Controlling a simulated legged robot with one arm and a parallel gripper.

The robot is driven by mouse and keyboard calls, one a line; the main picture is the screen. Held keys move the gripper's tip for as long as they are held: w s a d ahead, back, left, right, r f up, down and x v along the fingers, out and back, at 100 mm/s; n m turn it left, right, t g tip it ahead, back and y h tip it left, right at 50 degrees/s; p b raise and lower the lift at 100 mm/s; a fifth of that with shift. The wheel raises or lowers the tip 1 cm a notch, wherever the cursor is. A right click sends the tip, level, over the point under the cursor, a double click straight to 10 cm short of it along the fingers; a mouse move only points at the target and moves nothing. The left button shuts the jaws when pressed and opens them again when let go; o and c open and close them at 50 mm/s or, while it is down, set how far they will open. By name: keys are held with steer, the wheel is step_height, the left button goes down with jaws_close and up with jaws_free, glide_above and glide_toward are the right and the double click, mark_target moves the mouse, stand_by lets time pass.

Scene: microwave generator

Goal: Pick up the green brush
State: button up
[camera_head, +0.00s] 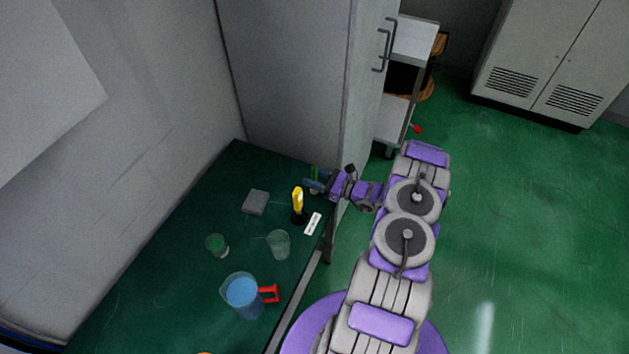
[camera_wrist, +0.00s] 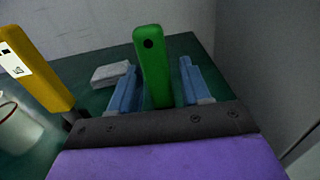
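The green brush (camera_wrist: 154,65) stands upright in the wrist view, its green handle with a dark hole near the top. My gripper (camera_wrist: 160,85) is open, with one blue finger on each side of the handle and a visible gap on the right side. In the head view my gripper (camera_head: 314,184) is at the far right part of the dark green table, beside the grey cabinet. Only a small bit of the green brush (camera_head: 315,172) shows there, behind the gripper. The brush's lower end is hidden by my gripper in the wrist view.
A yellow-handled brush (camera_head: 297,200) stands close to the left of my gripper. A grey block (camera_head: 255,202), a white label-like piece (camera_head: 313,223), a clear beaker (camera_head: 278,244), a small green-filled beaker (camera_head: 217,245) and a blue jug (camera_head: 243,294) are on the table (camera_head: 180,260). The cabinet (camera_head: 290,80) is close by.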

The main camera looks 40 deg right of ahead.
jaws_close()
steer(key=shift+r, duration=0.1)
stand_by(0.3)
